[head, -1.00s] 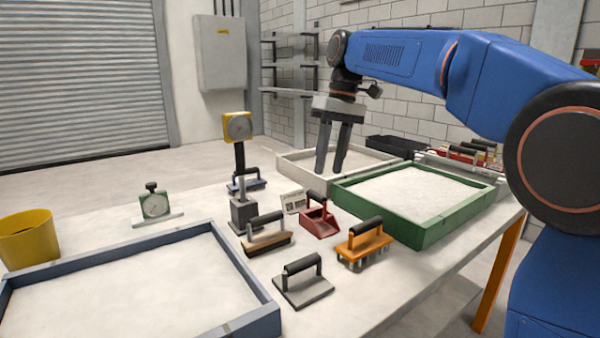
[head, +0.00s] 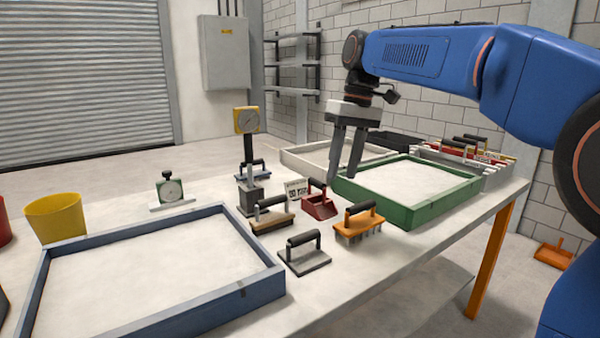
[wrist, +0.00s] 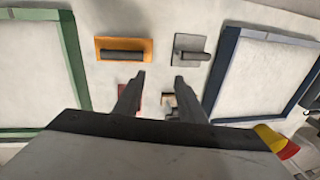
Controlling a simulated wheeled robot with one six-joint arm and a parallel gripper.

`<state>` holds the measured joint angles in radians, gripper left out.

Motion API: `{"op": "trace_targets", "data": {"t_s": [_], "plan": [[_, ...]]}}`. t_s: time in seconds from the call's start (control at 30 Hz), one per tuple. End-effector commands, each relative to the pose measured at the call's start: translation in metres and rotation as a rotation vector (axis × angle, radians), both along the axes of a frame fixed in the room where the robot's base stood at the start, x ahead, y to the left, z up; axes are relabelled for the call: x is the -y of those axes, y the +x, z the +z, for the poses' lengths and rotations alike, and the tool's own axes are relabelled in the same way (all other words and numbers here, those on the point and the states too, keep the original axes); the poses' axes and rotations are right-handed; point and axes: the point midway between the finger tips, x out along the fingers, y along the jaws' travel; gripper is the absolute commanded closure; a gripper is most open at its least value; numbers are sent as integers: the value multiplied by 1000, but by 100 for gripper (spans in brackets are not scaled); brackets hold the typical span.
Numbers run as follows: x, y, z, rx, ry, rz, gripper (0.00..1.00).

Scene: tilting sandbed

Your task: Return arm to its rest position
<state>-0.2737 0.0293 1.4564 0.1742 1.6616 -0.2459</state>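My gripper (head: 348,168) hangs from my blue arm, pointing down above the back part of the table, in front of the white-framed tray and by the left edge of the green sand tray (head: 405,210) in the head view. In the wrist view, the two fingers of my gripper (wrist: 151,95) stand apart with nothing between them. The fingers seem to be above the table and touch no tool that I can see.
An orange spiked tool (head: 360,222), a red scoop (head: 318,205), a grey float (head: 303,255) and a brown-edged float (head: 270,217) stand mid-table. A blue sand tray (head: 262,292) is at front left. A yellow bucket (head: 56,218) is at left.

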Motion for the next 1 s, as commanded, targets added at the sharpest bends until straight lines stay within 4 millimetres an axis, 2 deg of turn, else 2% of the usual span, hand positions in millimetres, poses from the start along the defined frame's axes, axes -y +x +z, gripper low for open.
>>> {"op": "trace_targets", "data": {"t_s": [0.27,0.47,0.77,1.0], "plan": [[31,-32,-12,46,-8,-73,63],[66,-74,-34,103,-17,-161,63],[115,-144,-84,199,-33,-298,63],[148,-200,-137,277,-45,-401,63]]}}
